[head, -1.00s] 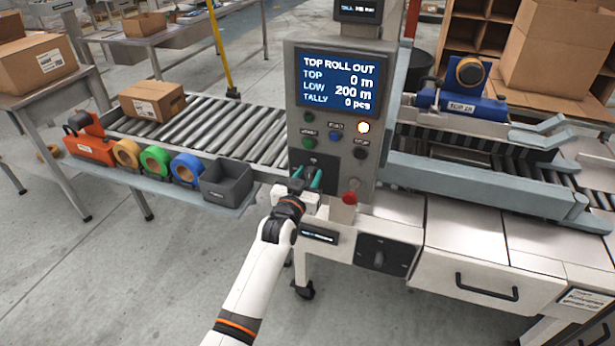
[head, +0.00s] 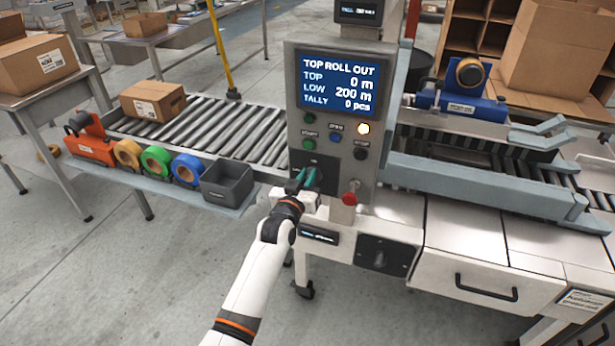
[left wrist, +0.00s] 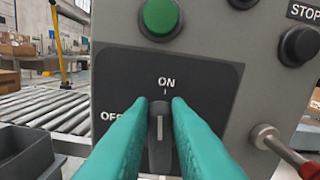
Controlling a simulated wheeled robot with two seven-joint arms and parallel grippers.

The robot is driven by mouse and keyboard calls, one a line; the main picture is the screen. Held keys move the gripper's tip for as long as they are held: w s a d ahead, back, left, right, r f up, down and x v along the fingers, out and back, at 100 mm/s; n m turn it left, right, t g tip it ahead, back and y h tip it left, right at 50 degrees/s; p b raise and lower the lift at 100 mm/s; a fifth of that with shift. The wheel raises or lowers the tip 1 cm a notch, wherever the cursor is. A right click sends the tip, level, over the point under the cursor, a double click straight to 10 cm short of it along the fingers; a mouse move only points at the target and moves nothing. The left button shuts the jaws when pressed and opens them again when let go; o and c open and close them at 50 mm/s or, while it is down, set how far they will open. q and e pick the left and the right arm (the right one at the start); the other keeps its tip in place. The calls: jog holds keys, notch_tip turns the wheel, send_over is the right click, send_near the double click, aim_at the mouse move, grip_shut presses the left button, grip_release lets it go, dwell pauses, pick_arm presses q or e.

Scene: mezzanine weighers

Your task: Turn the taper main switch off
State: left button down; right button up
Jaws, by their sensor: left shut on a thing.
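The main switch (left wrist: 159,150) is a dark rotary knob on a black plate of the grey control panel (head: 367,190). In the left wrist view its white mark points up to ON; OFF is printed to the left. My left gripper (head: 306,176) has its teal fingers on either side of the knob, shut on it; the fingers also show in the left wrist view (left wrist: 159,108). In the head view the fingers mostly hide the knob. The screen (head: 338,83) reads TOP ROLL OUT, top 0 m, low 200 m. My right gripper is not in view.
A green button (left wrist: 161,16) sits just above the switch and a black STOP button (left wrist: 299,45) up to the right. A red-tipped lever (head: 349,198) sticks out at lower right. A grey bin (head: 228,182) and tape rolls stand left on a shelf.

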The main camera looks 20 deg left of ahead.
pick_arm(q)
jog(key=n, duration=0.2)
jog(key=a+n, duration=0.1)
jog(key=n, duration=0.4)
jog(key=shift+a+f, duration=0.25)
jog(key=shift+f, duration=0.15)
jog(key=shift+a+f+n+b, duration=0.15)
jog(key=shift+f+n, duration=0.15)
jog(key=shift+n, duration=1.25)
jog(key=shift+a+f+n+b, duration=0.15)
jog(key=shift+f+n, duration=0.15)
jog(key=shift+n, duration=1.2)
jog(key=shift+a+f+n+b, duration=0.15)
jog(key=shift+f+n, duration=0.15)
jog(key=shift+n, duration=1.25)
jog(key=shift+d, duration=0.1)
jog(key=c, duration=1.4)
grip_release()
jog(key=shift+o, duration=0.2)
